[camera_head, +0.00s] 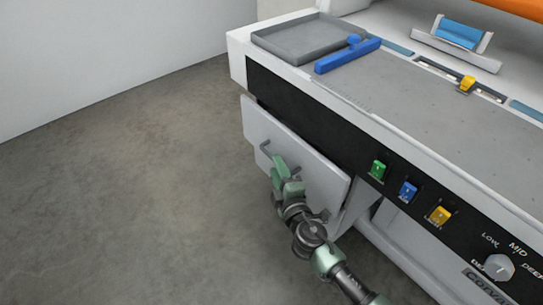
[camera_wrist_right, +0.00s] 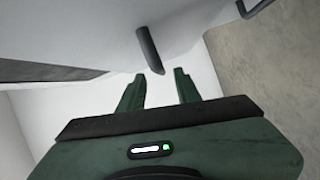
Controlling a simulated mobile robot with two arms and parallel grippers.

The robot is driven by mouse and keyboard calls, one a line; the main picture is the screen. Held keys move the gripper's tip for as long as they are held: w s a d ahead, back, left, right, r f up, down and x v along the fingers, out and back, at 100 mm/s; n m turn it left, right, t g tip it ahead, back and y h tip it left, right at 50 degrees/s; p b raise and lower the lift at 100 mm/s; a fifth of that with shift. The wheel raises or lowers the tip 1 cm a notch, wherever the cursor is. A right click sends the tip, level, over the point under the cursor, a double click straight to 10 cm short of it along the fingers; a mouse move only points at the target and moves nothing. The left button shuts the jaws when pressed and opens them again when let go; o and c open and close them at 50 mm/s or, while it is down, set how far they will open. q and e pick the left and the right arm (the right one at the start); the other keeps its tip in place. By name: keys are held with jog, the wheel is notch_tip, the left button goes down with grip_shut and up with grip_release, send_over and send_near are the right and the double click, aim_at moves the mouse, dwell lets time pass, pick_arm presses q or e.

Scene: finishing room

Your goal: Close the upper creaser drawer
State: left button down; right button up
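The creaser (camera_head: 455,205) is a white machine with a black control strip. A white drawer front (camera_head: 300,158) stands out from its face below that strip, so the drawer is at least partly open. A bar handle (camera_head: 264,147) is on the front's left part. My right gripper (camera_head: 285,172) is at the drawer front beside this handle. In the right wrist view, my right gripper (camera_wrist_right: 160,78) has its green fingers apart, with a dark handle bar (camera_wrist_right: 149,48) just beyond and between the tips. Contact cannot be told. My left gripper is not in view.
Green (camera_head: 377,170), blue (camera_head: 408,191) and yellow (camera_head: 439,215) switches and a grey knob (camera_head: 499,267) line the strip. A grey tray (camera_head: 309,38) and a blue tool (camera_head: 347,56) lie on top. The concrete floor (camera_head: 120,190) at left is clear.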

jog(key=x, duration=0.4)
jog(key=shift+w+f, duration=0.1)
jog(key=shift+w+a+b, duration=0.15)
jog(key=shift+w+b, duration=0.15)
jog(key=shift+w, duration=0.2)
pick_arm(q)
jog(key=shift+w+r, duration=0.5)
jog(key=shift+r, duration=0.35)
pick_arm(e)
grip_shut()
